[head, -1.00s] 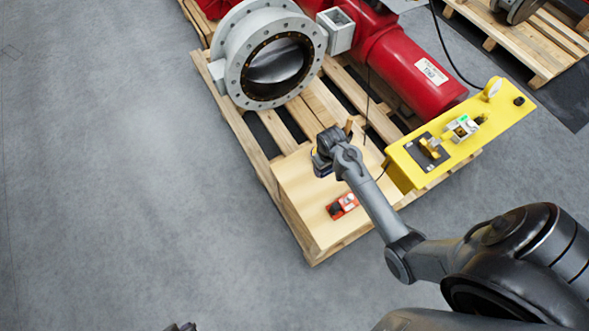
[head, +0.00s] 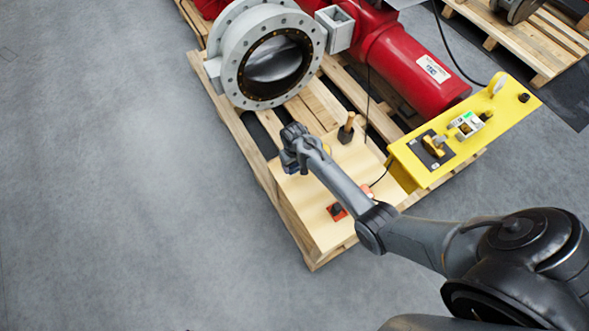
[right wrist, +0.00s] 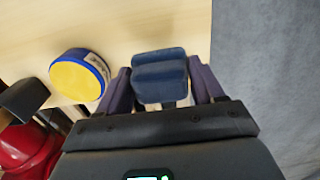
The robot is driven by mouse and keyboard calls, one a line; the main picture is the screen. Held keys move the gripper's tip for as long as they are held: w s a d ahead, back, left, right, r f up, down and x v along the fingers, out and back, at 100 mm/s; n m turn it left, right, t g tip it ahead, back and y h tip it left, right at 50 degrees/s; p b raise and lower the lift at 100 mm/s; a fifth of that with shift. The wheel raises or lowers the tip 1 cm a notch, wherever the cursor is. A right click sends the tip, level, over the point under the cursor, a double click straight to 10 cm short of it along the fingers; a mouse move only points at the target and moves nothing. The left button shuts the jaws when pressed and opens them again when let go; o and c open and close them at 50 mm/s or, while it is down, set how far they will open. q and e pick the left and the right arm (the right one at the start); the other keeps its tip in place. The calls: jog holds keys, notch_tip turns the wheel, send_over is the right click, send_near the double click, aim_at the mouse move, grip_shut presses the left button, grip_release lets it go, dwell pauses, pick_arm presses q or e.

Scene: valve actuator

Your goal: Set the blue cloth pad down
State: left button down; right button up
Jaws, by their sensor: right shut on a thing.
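My right gripper (head: 290,162) is over the left side of the pale wooden board (head: 322,236) on the pallet. In the right wrist view, the gripper (right wrist: 160,80) is shut on the blue cloth pad (right wrist: 158,72), with a dark finger on each side of it. The pad is above the board near its edge; I cannot tell whether it touches the board. In the head view, the pad is mostly hidden by the gripper. My left gripper is not in view.
A round yellow-and-blue tin (right wrist: 80,76) stands left of the pad in the wrist view. A wooden-handled brush (head: 346,129) stands at the board's back. A red item (head: 337,211) is partly behind my arm. A yellow control panel (head: 462,137) is at right; a flanged valve (head: 232,65) is behind.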

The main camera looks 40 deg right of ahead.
aim_at(295, 169)
notch_tip(295, 169, down, 4)
jog(key=shift+r+b, duration=0.1)
jog(key=shift+b, duration=0.8)
jog(key=shift+f, duration=0.2)
jog(key=o, duration=0.9)
jog(key=shift+o, duration=0.2)
